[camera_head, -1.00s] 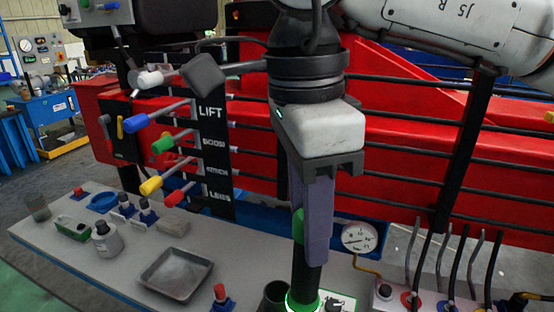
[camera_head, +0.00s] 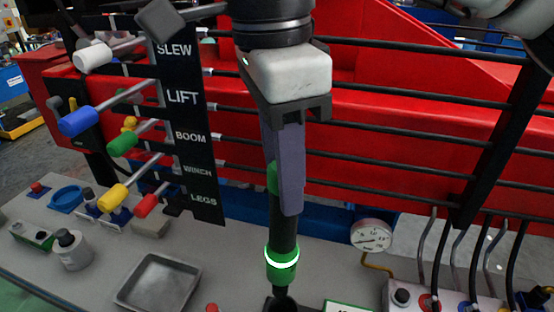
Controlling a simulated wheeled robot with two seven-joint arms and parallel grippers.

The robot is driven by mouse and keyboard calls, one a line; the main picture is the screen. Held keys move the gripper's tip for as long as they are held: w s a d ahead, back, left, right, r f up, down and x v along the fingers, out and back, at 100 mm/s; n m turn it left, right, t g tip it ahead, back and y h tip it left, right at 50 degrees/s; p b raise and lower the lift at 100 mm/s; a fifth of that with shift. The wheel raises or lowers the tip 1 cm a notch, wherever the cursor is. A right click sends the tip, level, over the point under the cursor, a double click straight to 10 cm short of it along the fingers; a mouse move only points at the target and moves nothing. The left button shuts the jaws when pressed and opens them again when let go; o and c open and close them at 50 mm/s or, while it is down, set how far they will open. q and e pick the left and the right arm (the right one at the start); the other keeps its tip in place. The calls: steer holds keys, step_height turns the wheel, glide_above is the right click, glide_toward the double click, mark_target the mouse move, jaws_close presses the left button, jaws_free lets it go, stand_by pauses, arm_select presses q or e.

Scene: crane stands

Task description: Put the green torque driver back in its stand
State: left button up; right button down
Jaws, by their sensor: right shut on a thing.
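The green torque driver (camera_head: 281,235) is a dark upright shaft with a green grip section and a glowing pale ring near its lower part. My right gripper (camera_head: 283,195) points down and is shut on its upper part; the fingers hide much of that end. A dark round holder (camera_head: 278,304), which looks like the stand, shows only partly at the bottom edge, below the driver's lower end. I cannot tell whether the tip is above it or inside its mouth. A green-edged label (camera_head: 345,307) lies to its right. My left gripper is not in view.
Lever handles (camera_head: 125,142) and a black label plate (camera_head: 186,120) stand to the left. A metal tray (camera_head: 158,282) lies on the grey bench at lower left. A pressure gauge (camera_head: 372,236) and several hoses (camera_head: 455,262) stand to the right.

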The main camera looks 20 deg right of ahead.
steer(key=shift+s+r, duration=0.2)
steer(key=shift+s, duration=0.05)
steer(key=shift+r, duration=0.1)
step_height(320, 180, down, 2)
steer(key=shift+f+b, duration=0.1)
steer(key=shift+b, duration=0.55)
step_height(320, 180, down, 2)
steer(key=shift+f+b, duration=0.1)
steer(key=shift+b, duration=0.75)
steer(key=shift+w+f+b, duration=0.1)
steer(key=shift+f+b, duration=0.3)
steer(key=shift+f, duration=0.3)
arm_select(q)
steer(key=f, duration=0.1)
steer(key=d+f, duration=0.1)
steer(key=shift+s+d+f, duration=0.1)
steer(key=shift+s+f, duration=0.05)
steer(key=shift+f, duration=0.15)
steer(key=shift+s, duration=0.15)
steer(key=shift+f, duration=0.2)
arm_select(e)
steer(key=shift+f, duration=0.15)
